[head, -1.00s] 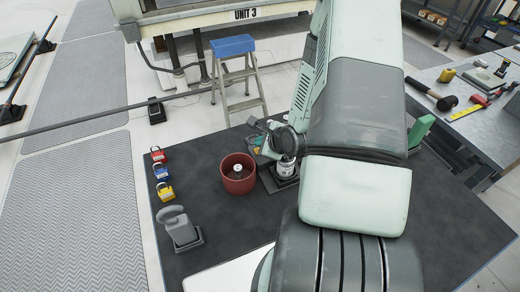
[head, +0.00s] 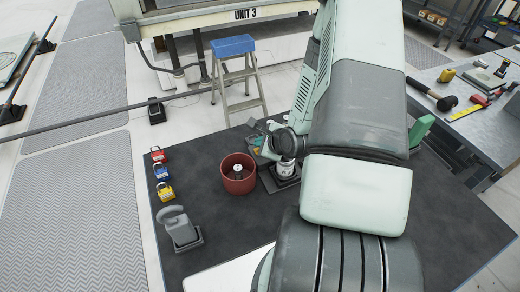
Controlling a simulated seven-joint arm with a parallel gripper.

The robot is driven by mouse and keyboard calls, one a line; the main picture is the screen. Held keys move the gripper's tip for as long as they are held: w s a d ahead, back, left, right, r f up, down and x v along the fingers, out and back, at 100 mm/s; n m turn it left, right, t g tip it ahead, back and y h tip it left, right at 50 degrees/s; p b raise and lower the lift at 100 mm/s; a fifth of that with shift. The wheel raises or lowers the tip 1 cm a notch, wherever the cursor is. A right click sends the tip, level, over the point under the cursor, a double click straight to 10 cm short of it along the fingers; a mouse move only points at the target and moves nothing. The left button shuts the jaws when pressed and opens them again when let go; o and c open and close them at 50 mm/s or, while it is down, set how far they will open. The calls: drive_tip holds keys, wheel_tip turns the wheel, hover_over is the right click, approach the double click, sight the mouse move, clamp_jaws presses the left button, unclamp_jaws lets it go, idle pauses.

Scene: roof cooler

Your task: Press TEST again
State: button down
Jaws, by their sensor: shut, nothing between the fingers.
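My gripper (head: 264,128) shows only in part and very small, just left of my dark wrist, at the far side of the dark mat (head: 215,235). It is shut and holds nothing. Below and left of it is a small teal and yellow item (head: 256,143), partly covered. A white can-like thing with dark print (head: 286,169) stands upright on a dark square base (head: 282,184) right below my wrist. No TEST marking or button can be made out, and I cannot tell whether my fingertips touch anything.
A red-brown pot (head: 238,182) stands left of the can. Red (head: 158,155), blue (head: 160,171) and yellow (head: 165,191) padlocks line the mat's left side, above a grey hooked piece (head: 178,229). A blue-topped stepladder (head: 235,75) stands behind. A workbench with tools (head: 460,105) is at right.

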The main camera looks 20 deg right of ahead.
drive_tip(key=shift+s+d+f, duration=0.1)
drive_tip(key=shift+s+f, duration=0.2)
drive_tip(key=shift+f, duration=0.6)
idle(0.5)
drive_tip(key=shift+s, duration=0.15)
idle(0.4)
drive_tip(key=shift+s+r, duration=0.25)
drive_tip(key=shift+s, duration=0.25)
drive_tip(key=shift+w+a+r, duration=0.1)
drive_tip(key=shift+w+r, duration=0.05)
drive_tip(key=shift+r, duration=1.2)
drive_tip(key=shift+w+a+r, duration=0.1)
drive_tip(key=shift+r, duration=1.2)
